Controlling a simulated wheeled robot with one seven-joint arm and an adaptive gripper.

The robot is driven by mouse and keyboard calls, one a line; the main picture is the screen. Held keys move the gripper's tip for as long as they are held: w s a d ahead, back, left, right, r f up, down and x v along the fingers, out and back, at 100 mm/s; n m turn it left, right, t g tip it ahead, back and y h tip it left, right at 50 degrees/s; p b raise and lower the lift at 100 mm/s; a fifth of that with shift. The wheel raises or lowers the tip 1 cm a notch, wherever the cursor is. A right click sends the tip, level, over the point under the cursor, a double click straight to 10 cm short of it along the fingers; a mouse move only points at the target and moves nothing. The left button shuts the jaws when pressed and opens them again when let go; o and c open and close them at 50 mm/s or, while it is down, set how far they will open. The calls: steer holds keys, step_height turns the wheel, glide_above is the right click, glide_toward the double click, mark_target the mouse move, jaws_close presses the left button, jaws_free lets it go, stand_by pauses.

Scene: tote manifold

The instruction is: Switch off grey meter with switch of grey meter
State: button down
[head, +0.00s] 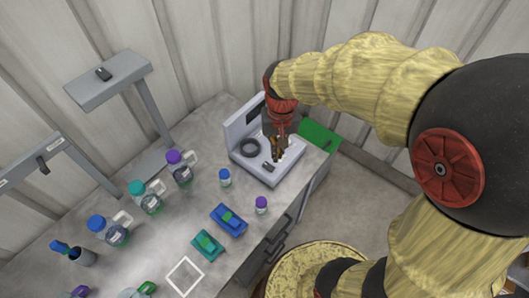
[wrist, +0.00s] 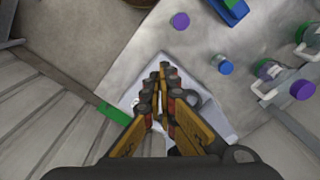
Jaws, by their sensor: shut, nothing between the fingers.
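The grey meter (head: 277,175) is a light grey box with an upright back panel, at the far right end of the bench in the head view. On its top are a dark ring (head: 245,148) and a small dark part (head: 268,167), which may be the switch. My gripper (head: 275,156) is over the meter's top, pointing down. It is shut and empty. In the wrist view my gripper (wrist: 162,68) covers much of the meter (wrist: 186,72), and the ring (wrist: 204,103) shows partly beside it. I cannot tell whether the fingers touch the meter.
A green patch (head: 318,134) lies beside the meter. A blue-capped bottle (head: 225,178) and a purple-capped bottle (head: 261,205) stand near it. A blue case (head: 229,220) and a teal case (head: 207,244) lie in front. Handled bottles (head: 180,168) line the left. Bare bench lies between.

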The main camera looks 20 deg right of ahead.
mark_target(269, 166)
steer(key=w+f+m+p, duration=0.1)
steer(key=w+f+m, duration=0.3)
steer(key=w+m, duration=0.4)
steer(key=w, duration=0.3)
steer(key=shift+w+a+f+m, duration=0.2)
steer(key=shift+a+m, duration=0.05)
steer(key=shift+m, duration=0.05)
step_height(269, 166, down, 14)
steer(key=shift+b, duration=0.45)
